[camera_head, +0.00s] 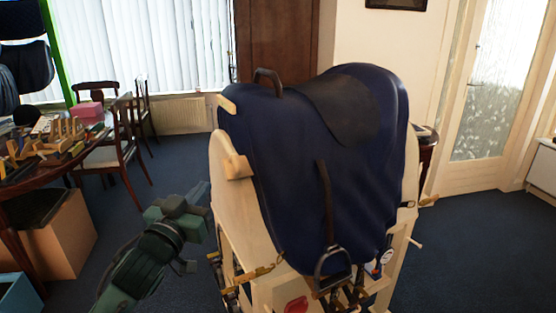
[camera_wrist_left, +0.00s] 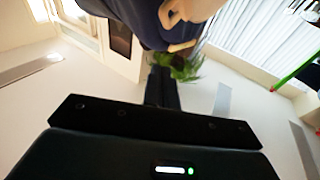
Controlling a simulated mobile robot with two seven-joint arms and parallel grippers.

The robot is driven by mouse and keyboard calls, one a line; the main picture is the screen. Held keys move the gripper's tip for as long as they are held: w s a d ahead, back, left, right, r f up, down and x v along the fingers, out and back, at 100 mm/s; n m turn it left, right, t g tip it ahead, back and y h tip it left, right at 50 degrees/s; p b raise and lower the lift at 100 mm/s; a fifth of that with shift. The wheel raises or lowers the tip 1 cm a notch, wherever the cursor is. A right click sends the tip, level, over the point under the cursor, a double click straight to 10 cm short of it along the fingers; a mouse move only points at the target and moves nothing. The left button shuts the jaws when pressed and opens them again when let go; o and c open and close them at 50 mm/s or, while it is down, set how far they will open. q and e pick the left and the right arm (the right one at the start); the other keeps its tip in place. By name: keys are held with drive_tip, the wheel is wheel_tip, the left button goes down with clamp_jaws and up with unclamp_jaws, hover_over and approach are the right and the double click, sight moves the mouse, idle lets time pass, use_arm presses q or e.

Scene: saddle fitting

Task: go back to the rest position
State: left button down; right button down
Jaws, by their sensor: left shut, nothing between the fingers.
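A dark blue saddle (camera_head: 290,130) with a black seat patch sits over a pale wooden stand (camera_head: 228,185). A stirrup (camera_head: 333,265) hangs from its strap at the front. My left gripper (camera_head: 198,200) is shut and empty, to the left of the stand and apart from the saddle. In the left wrist view the gripper fingers (camera_wrist_left: 162,85) are together, with part of the saddle (camera_wrist_left: 150,28) above them. My right gripper is not in view.
A table (camera_head: 65,155) with several small wooden items stands at the left, with chairs (camera_head: 112,155) behind it. A cardboard box (camera_head: 65,240) is below the table. Blue carpet (camera_head: 460,250) is clear at the right.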

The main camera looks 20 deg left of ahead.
use_arm(q)
drive_tip(key=s+d+f+m+g+h+p, duration=0.1)
drive_tip(key=s+d+f+g, duration=0.3)
drive_tip(key=f, duration=0.6)
drive_tip(key=s+d+f+m+g+h+p, duration=0.1)
drive_tip(key=s+d+f+h, duration=0.3)
drive_tip(key=f, duration=0.6)
drive_tip(key=s+d+f+m+g+p, duration=0.1)
drive_tip(key=s+d+f+g, duration=0.3)
drive_tip(key=s+d+f, duration=0.5)
drive_tip(key=shift+s+d+f+m+y, duration=0.3)
drive_tip(key=shift+s+d, duration=0.6)
drive_tip(key=shift+s, duration=0.15)
